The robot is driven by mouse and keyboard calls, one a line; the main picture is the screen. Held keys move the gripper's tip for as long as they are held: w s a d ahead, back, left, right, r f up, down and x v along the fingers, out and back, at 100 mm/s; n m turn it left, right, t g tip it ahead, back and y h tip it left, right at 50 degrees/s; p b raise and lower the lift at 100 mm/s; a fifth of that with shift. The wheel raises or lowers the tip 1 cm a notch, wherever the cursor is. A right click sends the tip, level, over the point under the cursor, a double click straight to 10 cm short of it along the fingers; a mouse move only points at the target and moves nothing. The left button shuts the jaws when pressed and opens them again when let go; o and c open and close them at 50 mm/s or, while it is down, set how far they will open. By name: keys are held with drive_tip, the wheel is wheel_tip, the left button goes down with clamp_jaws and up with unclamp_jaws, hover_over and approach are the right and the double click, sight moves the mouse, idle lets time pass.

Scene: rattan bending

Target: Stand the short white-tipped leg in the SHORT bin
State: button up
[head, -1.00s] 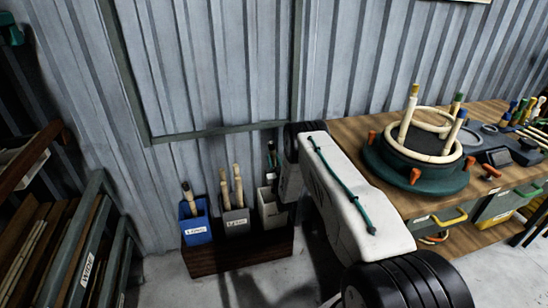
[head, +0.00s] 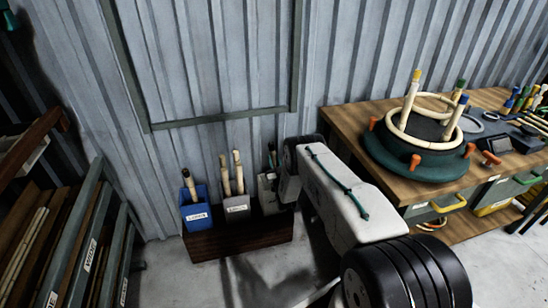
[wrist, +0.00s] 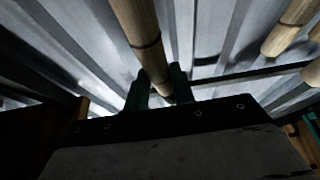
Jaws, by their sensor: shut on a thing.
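My gripper shows in the wrist view (wrist: 158,88), with its dark green fingers shut on a pale rattan leg (wrist: 140,30) that has a dark band. The leg's far end runs out of the top of the picture, so I cannot see a white tip. In the head view my gripper (head: 272,158) is small and partly hidden by my arm, at the right-hand pale bin (head: 268,198). A grey bin (head: 237,208) stands in the middle with several rattan legs, and a blue bin (head: 196,215) at left holds dark-banded legs. The bin labels are too small to read surely.
The bins stand on a dark wooden base (head: 235,240) against the corrugated wall. A rack of wood (head: 85,250) is at left. A workbench (head: 350,120) at right carries a round green jig (head: 415,165) with pegs. Bare floor lies in front of the bins.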

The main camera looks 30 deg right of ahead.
wheel_tip(320, 180, down, 7)
idle(0.8)
drive_tip(key=o, duration=1.1)
drive_tip(key=shift+v, duration=3.9)
